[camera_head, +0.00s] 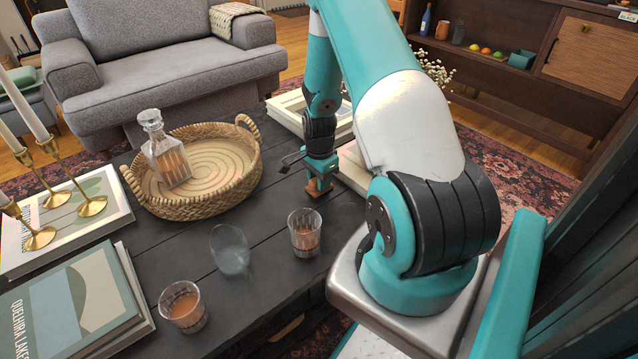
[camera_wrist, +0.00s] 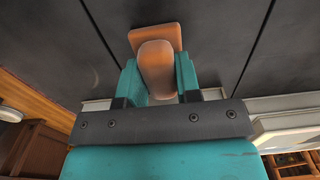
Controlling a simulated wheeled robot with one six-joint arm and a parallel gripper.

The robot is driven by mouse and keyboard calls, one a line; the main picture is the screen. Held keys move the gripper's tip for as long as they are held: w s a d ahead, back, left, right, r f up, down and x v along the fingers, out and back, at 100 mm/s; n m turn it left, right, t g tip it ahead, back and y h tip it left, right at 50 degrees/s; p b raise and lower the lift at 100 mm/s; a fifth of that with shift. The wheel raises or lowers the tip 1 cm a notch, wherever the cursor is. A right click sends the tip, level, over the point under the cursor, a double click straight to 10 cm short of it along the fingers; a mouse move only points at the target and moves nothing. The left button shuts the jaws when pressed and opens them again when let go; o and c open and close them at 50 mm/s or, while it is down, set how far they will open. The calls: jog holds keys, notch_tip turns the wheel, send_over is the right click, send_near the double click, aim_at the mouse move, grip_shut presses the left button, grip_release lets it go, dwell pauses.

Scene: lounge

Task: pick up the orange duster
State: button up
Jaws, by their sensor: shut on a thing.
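The orange duster (camera_wrist: 157,68) shows in the wrist view, with a flat rectangular base and a rounded upper part. My gripper (camera_wrist: 160,78) has its two teal fingers on either side of the rounded part and is shut on it. In the head view, the small orange duster (camera_head: 318,188) is below my gripper (camera_head: 320,178) at the dark table's right part. I cannot tell whether the duster touches the table or is slightly above it.
A glass with amber drink (camera_head: 305,236) stands close to the duster, with an empty glass (camera_head: 230,252) and another filled glass (camera_head: 184,308) nearby. A wicker tray (camera_head: 222,205) holds a decanter (camera_head: 166,152). Books (camera_head: 288,108) lie behind my gripper.

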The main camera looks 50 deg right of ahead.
notch_tip(320, 180, up, 20)
jog(key=p, duration=0.5)
